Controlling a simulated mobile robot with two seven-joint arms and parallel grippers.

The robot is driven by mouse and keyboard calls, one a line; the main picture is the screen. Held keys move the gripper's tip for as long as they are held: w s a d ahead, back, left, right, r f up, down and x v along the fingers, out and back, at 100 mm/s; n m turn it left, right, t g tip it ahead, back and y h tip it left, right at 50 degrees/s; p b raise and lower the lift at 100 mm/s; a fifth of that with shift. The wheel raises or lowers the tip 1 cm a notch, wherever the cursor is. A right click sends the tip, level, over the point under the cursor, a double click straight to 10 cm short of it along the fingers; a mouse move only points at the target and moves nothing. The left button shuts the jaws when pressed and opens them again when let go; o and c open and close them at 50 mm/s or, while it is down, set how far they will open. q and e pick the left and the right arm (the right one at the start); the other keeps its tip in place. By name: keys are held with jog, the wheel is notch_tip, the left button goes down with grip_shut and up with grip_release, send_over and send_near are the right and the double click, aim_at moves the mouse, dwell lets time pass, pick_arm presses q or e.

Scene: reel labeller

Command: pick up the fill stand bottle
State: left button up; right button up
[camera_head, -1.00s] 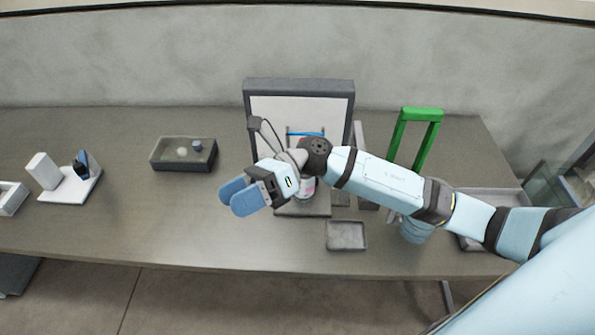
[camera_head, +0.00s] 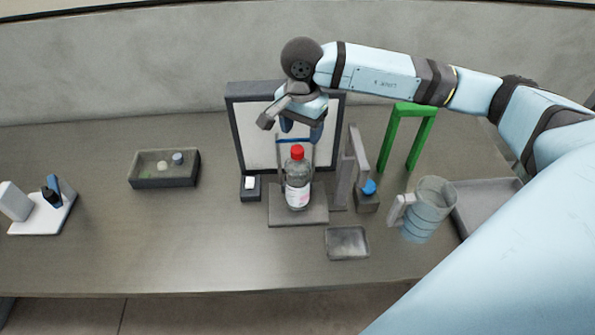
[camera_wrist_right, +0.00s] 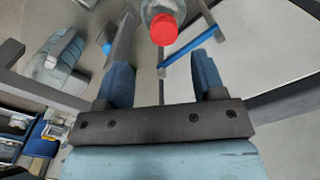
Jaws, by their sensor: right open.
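The fill stand bottle (camera_head: 297,178) is clear with a red cap and a pale label. It stands upright on the dark base plate (camera_head: 298,217) of the fill stand. My right gripper (camera_head: 302,132) is above and behind the bottle, jaws apart and empty, pointing down. In the right wrist view, the bottle's red cap (camera_wrist_right: 164,30) shows beyond the two blue fingers (camera_wrist_right: 160,80), near the top edge and roughly between them. The fingers do not touch the bottle. My left gripper is not in view.
A framed white panel (camera_head: 262,130) stands behind the bottle, with a blue bar (camera_head: 290,140) close to it. A grey post (camera_head: 345,180), green frame (camera_head: 408,110) and jug (camera_head: 428,207) are at right. A small tray (camera_head: 347,242) lies in front.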

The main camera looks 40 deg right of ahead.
aim_at(297, 149)
jog(key=shift+w+f, duration=0.2)
jog(key=shift+f, duration=0.4)
jog(key=shift+w+f, duration=0.15)
jog(key=shift+f, duration=0.7)
jog(key=shift+a+f+p, duration=0.2)
jog(key=shift+f+p, duration=0.1)
jog(key=shift+p, duration=0.15)
jog(key=f, duration=0.1)
jog(key=f+p, duration=0.1)
jog(key=f, duration=0.1)
jog(key=shift+s+a+f, duration=0.2)
jog(key=shift+s+a, duration=0.05)
jog(key=shift+a, duration=0.05)
jog(key=shift+f, duration=0.5)
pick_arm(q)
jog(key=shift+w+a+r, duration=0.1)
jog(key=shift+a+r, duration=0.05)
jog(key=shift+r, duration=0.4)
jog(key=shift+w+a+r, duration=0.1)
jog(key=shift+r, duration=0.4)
pick_arm(e)
jog(key=shift+r, duration=0.1)
grip_shut()
